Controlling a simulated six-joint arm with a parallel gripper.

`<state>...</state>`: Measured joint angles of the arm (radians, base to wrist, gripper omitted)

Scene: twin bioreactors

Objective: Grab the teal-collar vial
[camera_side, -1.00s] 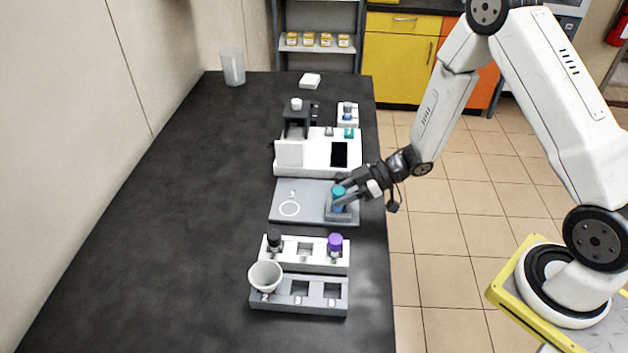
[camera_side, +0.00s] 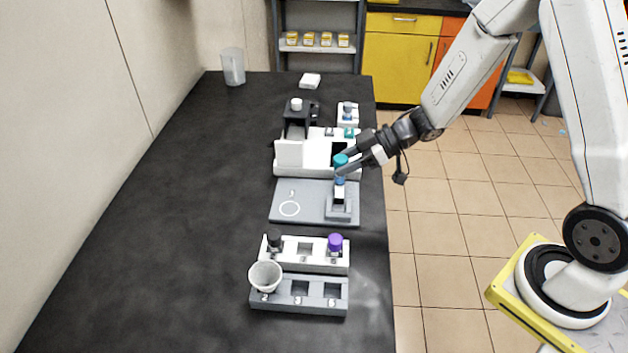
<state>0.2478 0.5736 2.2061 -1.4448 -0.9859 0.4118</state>
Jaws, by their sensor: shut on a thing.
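The teal-collar vial (camera_side: 340,161) has a teal top and a blue band below it. It is upright, above the grey holder (camera_side: 340,213) on the right of the grey plate. My gripper (camera_side: 346,167) reaches in from the right and is shut on the vial near its collar. The fingers hide part of the vial. Its lower end shows pale just above the holder, and I cannot tell how large the gap is.
A white rack (camera_side: 291,260) holds a black-capped vial (camera_side: 274,243) and a purple-capped vial (camera_side: 335,243). A grey rack (camera_side: 318,306) in front carries a white cup (camera_side: 265,276). A white device (camera_side: 290,153) stands behind the plate. The table's left side is clear.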

